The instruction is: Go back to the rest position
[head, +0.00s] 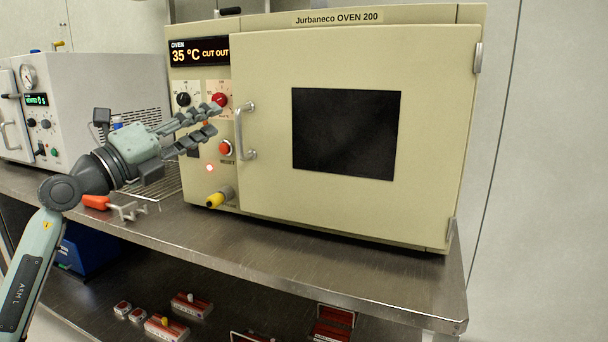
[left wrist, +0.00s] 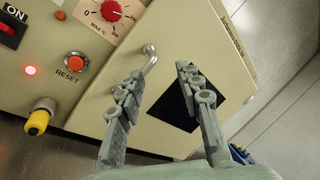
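My left gripper (head: 214,120) is open in front of the left side of the beige oven (head: 270,60), near its control panel and door handle (head: 242,130). In the left wrist view its two fingers (left wrist: 160,74) stand apart with nothing between them. The oven door is shut, and its dark window (head: 346,134) shows nothing inside. The display (head: 200,51) reads 35 °C and CUT OUT. The red RESET button (head: 225,148) and a lit red lamp (head: 210,168) are below the fingers. My right gripper is not in view.
A grey vacuum unit (head: 80,85) stands at the left on the steel bench (head: 300,250). A wire rack and an orange-handled tool (head: 96,202) lie near my left arm. A yellow knob (head: 216,200) sticks out of the oven. The bench front is clear. Red boxes are below.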

